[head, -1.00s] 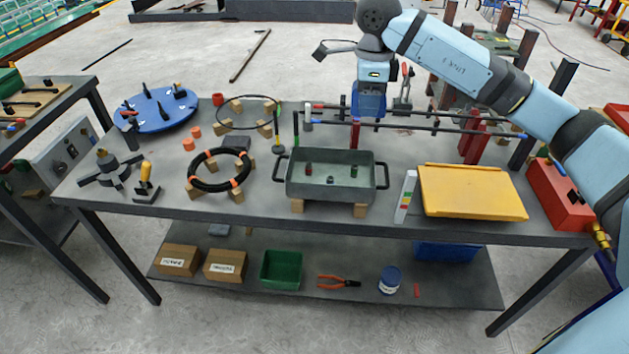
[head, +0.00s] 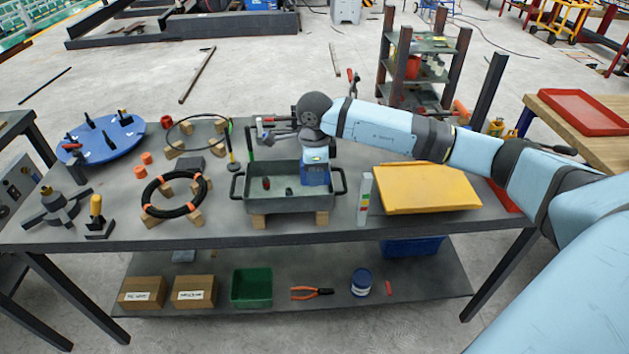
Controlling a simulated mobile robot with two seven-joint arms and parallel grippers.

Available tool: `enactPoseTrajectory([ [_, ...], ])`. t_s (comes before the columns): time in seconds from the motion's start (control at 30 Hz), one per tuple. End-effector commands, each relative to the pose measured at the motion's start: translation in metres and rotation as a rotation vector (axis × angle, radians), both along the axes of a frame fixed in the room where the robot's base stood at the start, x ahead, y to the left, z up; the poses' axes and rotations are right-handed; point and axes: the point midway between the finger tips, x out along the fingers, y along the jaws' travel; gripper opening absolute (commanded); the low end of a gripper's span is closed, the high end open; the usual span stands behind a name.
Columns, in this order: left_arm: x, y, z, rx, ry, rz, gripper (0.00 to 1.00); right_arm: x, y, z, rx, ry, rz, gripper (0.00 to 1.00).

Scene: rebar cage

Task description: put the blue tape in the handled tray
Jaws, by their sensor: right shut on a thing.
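The handled tray (head: 253,202) is a grey-green metal tray with a loop handle at each end. It stands on wooden blocks at the front middle of the table. My right gripper (head: 315,180) points down over the right part of the tray. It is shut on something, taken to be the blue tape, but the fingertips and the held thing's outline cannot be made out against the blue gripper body. A dark red piece (head: 266,183) and a small dark piece (head: 288,191) lie in the tray's left and middle. My left gripper is not in view.
A black ring with orange bands (head: 175,195) and a blue round turntable (head: 103,138) are to the left. The lower shelf holds boxes, a green bin (head: 251,288) and pliers.

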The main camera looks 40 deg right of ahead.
Motion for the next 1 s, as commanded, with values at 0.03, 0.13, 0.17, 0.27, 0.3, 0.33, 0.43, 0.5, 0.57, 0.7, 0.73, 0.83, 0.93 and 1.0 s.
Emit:
enactPoseTrajectory([
  [0.03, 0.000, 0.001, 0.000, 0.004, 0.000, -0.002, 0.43, -0.001, 0.000, -0.009, 0.000, 0.002, 0.000, 0.09],
  [0.13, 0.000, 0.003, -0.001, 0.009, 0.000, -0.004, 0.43, -0.001, 0.001, -0.025, 0.001, 0.003, 0.000, 0.09],
  [0.17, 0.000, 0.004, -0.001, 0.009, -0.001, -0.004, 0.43, -0.001, 0.001, -0.029, 0.002, 0.003, 0.000, 0.09],
  [0.27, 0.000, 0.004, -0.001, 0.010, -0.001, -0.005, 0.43, 0.000, 0.000, -0.034, 0.001, -0.001, 0.001, 0.09],
  [0.3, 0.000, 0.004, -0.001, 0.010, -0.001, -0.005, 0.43, 0.000, 0.000, -0.033, 0.000, -0.001, 0.001, 0.09],
  [0.33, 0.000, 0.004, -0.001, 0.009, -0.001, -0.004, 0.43, 0.000, 0.000, -0.033, 0.000, -0.001, 0.001, 0.09],
  [0.43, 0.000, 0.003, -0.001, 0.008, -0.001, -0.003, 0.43, 0.000, 0.000, -0.033, 0.001, -0.001, 0.001, 0.09],
  [0.5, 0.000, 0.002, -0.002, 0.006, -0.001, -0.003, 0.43, 0.000, 0.000, -0.035, 0.000, 0.000, 0.001, 0.09],
  [0.57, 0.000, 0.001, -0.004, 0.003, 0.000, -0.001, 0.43, 0.000, 0.000, -0.037, 0.000, 0.000, 0.001, 0.09],
  [0.7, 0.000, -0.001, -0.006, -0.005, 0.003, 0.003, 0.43, 0.000, 0.000, -0.041, 0.000, 0.000, 0.001, 0.09],
  [0.73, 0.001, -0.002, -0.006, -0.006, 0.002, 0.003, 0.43, 0.000, 0.000, -0.042, 0.000, 0.000, 0.001, 0.09],
  [0.83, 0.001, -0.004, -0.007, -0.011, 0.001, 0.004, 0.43, 0.000, 0.000, -0.045, 0.000, 0.000, 0.001, 0.09],
  [0.93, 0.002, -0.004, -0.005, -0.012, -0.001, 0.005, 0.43, 0.000, 0.000, -0.045, 0.000, 0.000, 0.001, 0.09],
  [1.0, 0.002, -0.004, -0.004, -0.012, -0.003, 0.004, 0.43, 0.000, 0.000, -0.045, 0.000, 0.001, 0.001, 0.47],
])
